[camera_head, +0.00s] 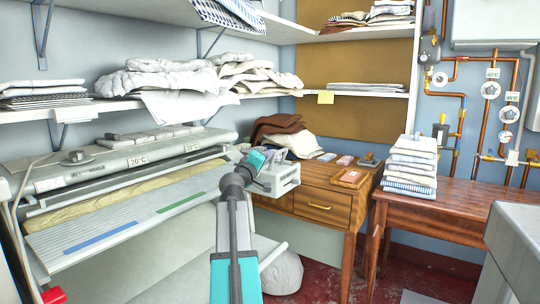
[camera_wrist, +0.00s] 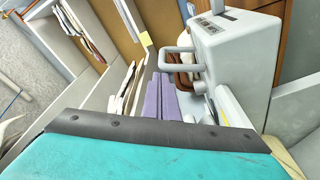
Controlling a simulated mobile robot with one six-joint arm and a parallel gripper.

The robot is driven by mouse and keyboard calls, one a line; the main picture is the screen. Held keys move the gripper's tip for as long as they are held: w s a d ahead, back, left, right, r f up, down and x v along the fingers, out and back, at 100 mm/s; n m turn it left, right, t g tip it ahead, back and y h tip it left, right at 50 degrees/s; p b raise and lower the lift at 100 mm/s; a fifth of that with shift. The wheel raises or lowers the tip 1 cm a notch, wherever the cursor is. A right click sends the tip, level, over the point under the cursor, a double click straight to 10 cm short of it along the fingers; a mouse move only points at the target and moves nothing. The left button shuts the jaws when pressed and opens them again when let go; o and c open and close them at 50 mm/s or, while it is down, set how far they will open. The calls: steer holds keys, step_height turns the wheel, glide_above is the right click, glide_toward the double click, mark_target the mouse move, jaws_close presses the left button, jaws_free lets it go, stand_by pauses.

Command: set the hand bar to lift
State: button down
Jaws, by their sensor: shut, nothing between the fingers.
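The rotary ironer (camera_head: 130,165) stands at the left, with a grey top housing, a pale padded roll and a sloping feed board (camera_head: 120,225) bearing blue and green strips. A long grey rail (camera_head: 135,180), which may be the hand bar, runs along the front above the roll. The ironer's right end box (camera_head: 284,178) is pale grey. In the wrist view the box (camera_wrist: 235,55) has a loop handle (camera_wrist: 182,62) on its side. My gripper (camera_head: 262,160) is teal and dark, shut and empty beside the end box. Its fingertips and any contact are unclear.
A wooden desk (camera_head: 310,198) with brown and white cloths stands behind the end box. A table (camera_head: 440,210) at the right carries folded linen (camera_head: 410,165). Shelves with laundry (camera_head: 175,80) hang above the ironer. Red floor shows between the furniture.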

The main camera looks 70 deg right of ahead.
steer(key=shift+w+a+f+b, duration=0.1)
steer(key=shift+a+b, duration=0.2)
steer(key=shift+a, duration=2.65)
